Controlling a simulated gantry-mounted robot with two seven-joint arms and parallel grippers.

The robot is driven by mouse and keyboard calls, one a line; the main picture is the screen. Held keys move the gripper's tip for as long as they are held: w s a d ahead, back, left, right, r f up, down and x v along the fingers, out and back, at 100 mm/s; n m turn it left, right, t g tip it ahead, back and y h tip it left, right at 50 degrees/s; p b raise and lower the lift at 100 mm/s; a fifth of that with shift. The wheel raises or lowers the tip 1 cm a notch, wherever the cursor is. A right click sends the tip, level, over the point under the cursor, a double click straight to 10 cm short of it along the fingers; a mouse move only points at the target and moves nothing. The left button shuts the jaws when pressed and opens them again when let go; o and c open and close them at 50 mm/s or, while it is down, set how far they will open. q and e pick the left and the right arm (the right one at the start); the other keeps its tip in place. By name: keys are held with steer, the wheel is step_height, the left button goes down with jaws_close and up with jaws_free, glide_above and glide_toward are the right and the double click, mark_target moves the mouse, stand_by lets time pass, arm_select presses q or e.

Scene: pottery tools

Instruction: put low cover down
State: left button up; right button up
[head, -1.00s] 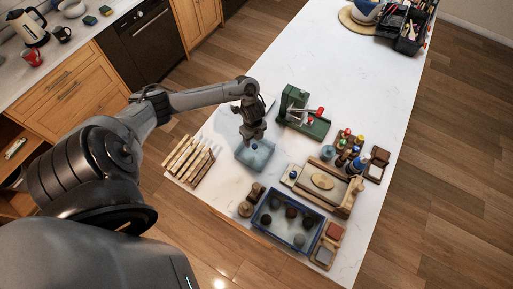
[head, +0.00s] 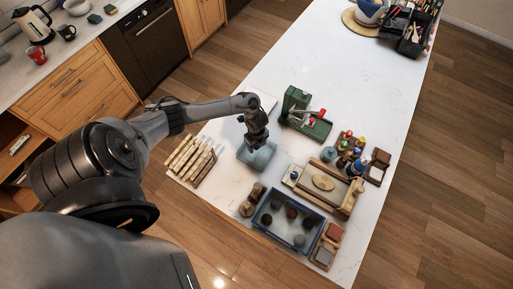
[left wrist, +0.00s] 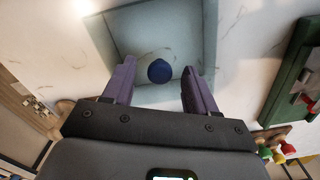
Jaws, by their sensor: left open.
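The low cover (head: 261,160) is a pale blue, see-through square box shape, standing on the white worktop left of the blue tray. In the left wrist view the cover (left wrist: 201,38) fills the upper middle, with its round dark blue knob (left wrist: 159,71) near the fingers. My left gripper (head: 258,147) is right above the cover and hides the knob in the head view. In the left wrist view its two purple fingers (left wrist: 156,80) are open, one to each side of the knob, with gaps. My right gripper is not in view.
A rack of wooden tools (head: 191,160) stands to the left. A green press (head: 305,115) is behind to the right. A blue tray of dark balls (head: 284,241), wooden boards and small bottles (head: 349,152) crowd the right. The worktop behind is mostly clear.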

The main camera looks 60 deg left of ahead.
arm_select(q)
jaws_close()
steer(key=shift+r, duration=0.1)
stand_by(0.4)
